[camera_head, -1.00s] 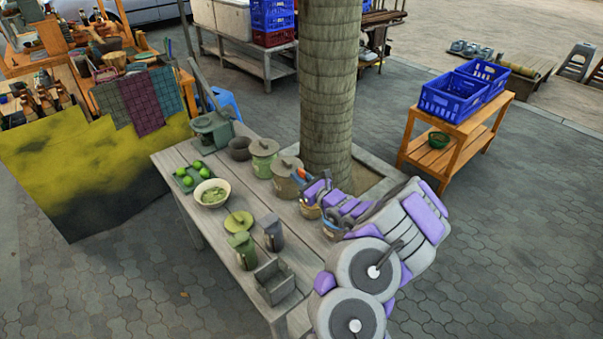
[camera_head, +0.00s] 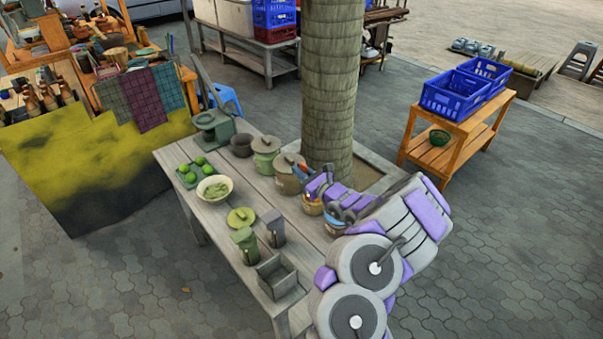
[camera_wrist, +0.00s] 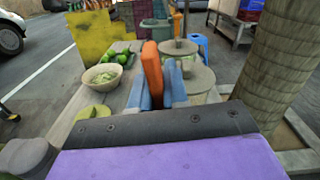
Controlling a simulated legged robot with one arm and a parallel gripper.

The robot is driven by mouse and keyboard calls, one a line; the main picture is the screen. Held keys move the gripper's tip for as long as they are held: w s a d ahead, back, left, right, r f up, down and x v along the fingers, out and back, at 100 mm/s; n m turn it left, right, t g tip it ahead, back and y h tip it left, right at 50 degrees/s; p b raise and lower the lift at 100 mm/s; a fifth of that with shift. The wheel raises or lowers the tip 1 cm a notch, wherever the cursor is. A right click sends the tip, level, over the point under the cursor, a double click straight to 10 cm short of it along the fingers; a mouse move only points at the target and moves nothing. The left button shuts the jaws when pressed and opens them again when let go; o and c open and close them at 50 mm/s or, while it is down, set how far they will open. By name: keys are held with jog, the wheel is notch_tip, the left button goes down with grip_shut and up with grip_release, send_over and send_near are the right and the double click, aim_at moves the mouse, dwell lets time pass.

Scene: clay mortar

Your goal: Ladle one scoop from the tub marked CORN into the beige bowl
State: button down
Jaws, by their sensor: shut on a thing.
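My gripper (camera_wrist: 160,80) has blue fingers shut on an orange handle (camera_wrist: 152,68), which stands up between them in the wrist view. What the handle's lower end is doing is hidden. The beige bowl (camera_head: 206,195), with pale green contents, stands on the table left of my gripper; it also shows in the wrist view (camera_wrist: 114,70). A green lidded tub (camera_head: 265,161) and a tan lidded tub (camera_head: 287,184) stand behind my gripper. Open-looking tubs (camera_head: 312,208) lie beneath my gripper and forearm, largely hidden. I cannot read any CORN mark.
On the wooden table (camera_head: 228,224) are green limes (camera_head: 200,161) on a tray, a dark pot (camera_head: 242,146), a green lid (camera_head: 241,217), two canisters (camera_head: 245,245) and a grey box (camera_head: 277,277). A tree trunk (camera_head: 328,90) rises close behind the tubs.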

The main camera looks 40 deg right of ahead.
notch_tip(320, 180, up, 8)
jog(key=p, duration=0.3)
jog(key=shift+d, duration=0.2)
dwell(0.4)
